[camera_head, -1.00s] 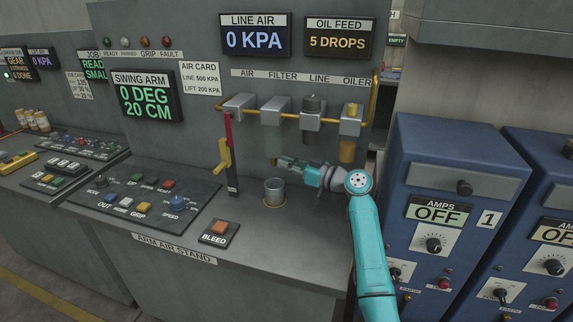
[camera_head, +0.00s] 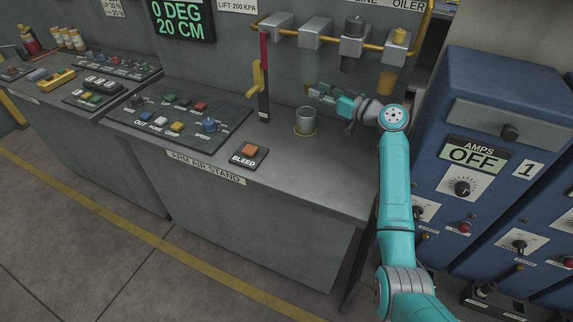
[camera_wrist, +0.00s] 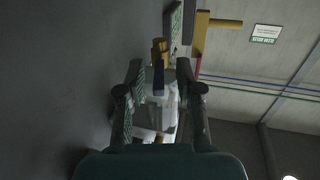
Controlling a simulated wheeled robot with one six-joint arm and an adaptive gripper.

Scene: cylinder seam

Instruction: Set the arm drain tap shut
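A pale translucent part (camera_wrist: 166,112) and a dark piece with a yellow end (camera_wrist: 158,70) show between or beyond the fingers. I cannot tell which of these is the drain tap, nor its setting. No contact with the fingers is clear. In the head view the tap is not distinguishable.
A yellow lever (camera_head: 257,78) stands by a red strip at the left of the air line. The oiler (camera_head: 390,80) hangs at the right. A BLEED button (camera_head: 248,152) and control panel (camera_head: 180,120) lie on the bench. Blue cabinets (camera_head: 480,110) stand at the right.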

